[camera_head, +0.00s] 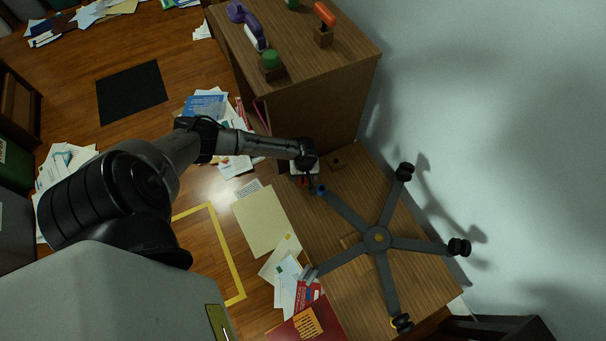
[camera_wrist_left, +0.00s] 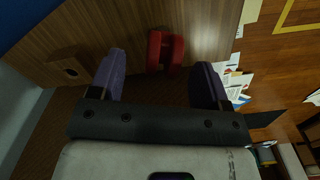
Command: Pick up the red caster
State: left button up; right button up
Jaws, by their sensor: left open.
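The red caster (camera_wrist_left: 165,50) lies on the wooden surface in the left wrist view, ahead of and between the two purple fingers. In the head view it is mostly hidden by my left gripper (camera_head: 308,182); only a small red patch shows there. My left gripper also shows in the left wrist view (camera_wrist_left: 159,78). It is open, with the fingers spread wide on either side of the caster's line. I cannot tell whether the caster is fully within the fingers' reach. My right gripper is not in view.
A grey five-legged chair base (camera_head: 377,238) with black casters on some legs lies on the low wooden surface (camera_head: 352,290). A small wooden block with a hole (camera_wrist_left: 68,68) is left of the caster. A taller wooden cabinet (camera_head: 320,98) stands behind. Papers (camera_head: 262,220) lie beside.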

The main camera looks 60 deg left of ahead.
aim_at(303, 181)
pick_arm(q)
jog(key=shift+s+f+b, duration=0.15)
jog(key=shift+f+b, duration=1.1)
jog(key=shift+f, duration=0.1)
jog(key=shift+s+f+b, duration=0.1)
jog(key=shift+f+b, duration=1.1)
jog(key=shift+f, duration=0.1)
jog(key=shift+r, duration=0.1)
jog(key=c, duration=1)
